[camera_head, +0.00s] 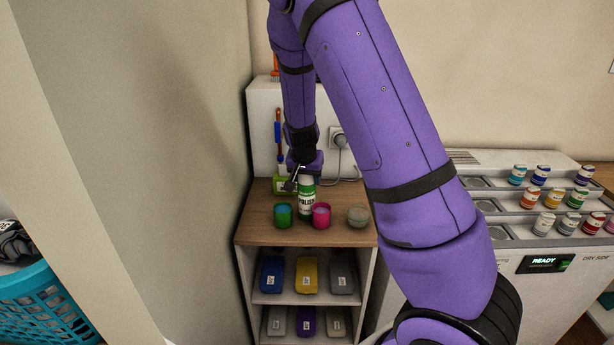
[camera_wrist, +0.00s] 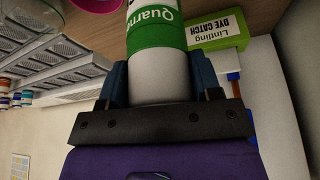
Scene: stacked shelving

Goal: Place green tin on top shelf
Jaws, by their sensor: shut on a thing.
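A green cup (camera_head: 283,215) stands left of the tin, a pink cup (camera_head: 321,216) and a grey cup (camera_head: 357,216) right. A green "DYE CATCH" box (camera_wrist: 218,29) lies behind. Lower shelves hold several coloured packs. A wall (camera_head: 160,130) stands close left.

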